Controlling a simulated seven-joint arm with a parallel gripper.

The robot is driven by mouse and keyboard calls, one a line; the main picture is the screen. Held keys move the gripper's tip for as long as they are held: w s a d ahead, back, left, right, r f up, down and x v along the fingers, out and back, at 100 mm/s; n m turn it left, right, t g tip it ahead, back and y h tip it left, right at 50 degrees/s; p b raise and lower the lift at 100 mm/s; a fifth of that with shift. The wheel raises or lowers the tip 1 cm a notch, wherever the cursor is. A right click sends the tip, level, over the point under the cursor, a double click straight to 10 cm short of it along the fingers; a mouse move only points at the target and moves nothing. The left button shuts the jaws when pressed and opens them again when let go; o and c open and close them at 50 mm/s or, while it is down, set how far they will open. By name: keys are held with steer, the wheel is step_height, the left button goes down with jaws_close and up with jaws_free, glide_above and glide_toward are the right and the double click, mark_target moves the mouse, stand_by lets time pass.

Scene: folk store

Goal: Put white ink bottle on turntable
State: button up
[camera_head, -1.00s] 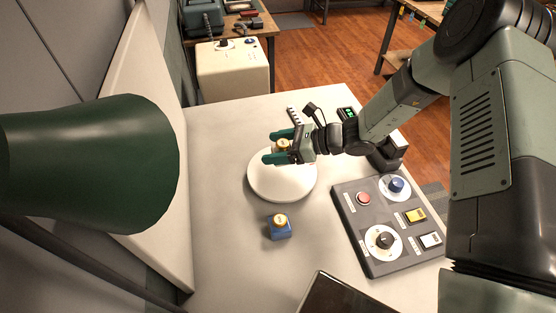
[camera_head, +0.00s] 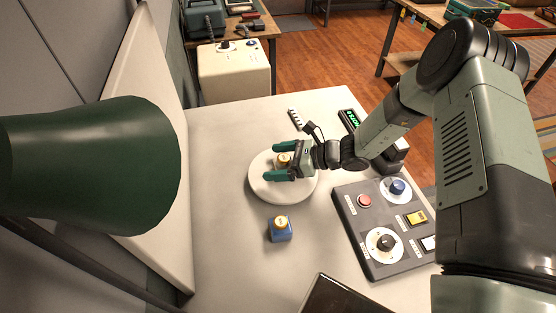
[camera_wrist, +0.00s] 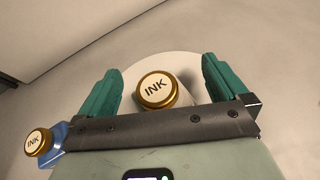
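The white ink bottle, with a gold-rimmed cap marked INK, shows in the wrist view (camera_wrist: 157,91) and the head view (camera_head: 284,160). It is upright over the round white turntable (camera_head: 268,192) and appears to rest on it; the exact contact is hidden. My gripper (camera_head: 277,162) has its two green fingers on either side of the bottle. In the wrist view my gripper (camera_wrist: 163,85) is open, with a gap between each finger and the bottle. Most of the bottle's body is hidden by its cap and a finger.
A blue ink bottle (camera_head: 280,230) stands on the table in front of the turntable. A grey control panel (camera_head: 350,228) with knobs and buttons lies to the right. A dark green lamp shade (camera_head: 95,165) fills the left. Bare table lies left of the turntable.

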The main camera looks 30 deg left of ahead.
steer(key=shift+r, duration=0.1)
steer(key=shift+w+d+r, duration=0.1)
steer(key=shift+d+r, duration=0.05)
steer(key=shift+d, duration=0.05)
steer(key=v, duration=1.1)
steer(key=shift+d, duration=0.3)
steer(key=s+d+r+n+t+h, duration=0.1)
steer(key=d+r+n+h, duration=0.2)
steer(key=r, duration=0.4)
steer(key=s+d+r+n+t+h, duration=0.1)
steer(key=s+d+r+n, duration=0.15)
steer(key=d+r, duration=0.35)
steer(key=s+d+r+n+h, duration=0.1)
steer(key=d+r+n+h, duration=0.2)
steer(key=r, duration=0.6)
steer(key=s+d+r+n+t+h, duration=0.5)
steer(key=s+d+r+t, duration=0.3)
steer(key=s+d+r, duration=0.4)
steer(key=s+d+n, duration=0.1)
steer(key=s+d, duration=0.1)
steer(key=d, duration=0.1)
steer(key=shift+r+h, duration=0.25)
steer(key=shift+h, duration=0.05)
steer(key=shift+n, duration=0.25)
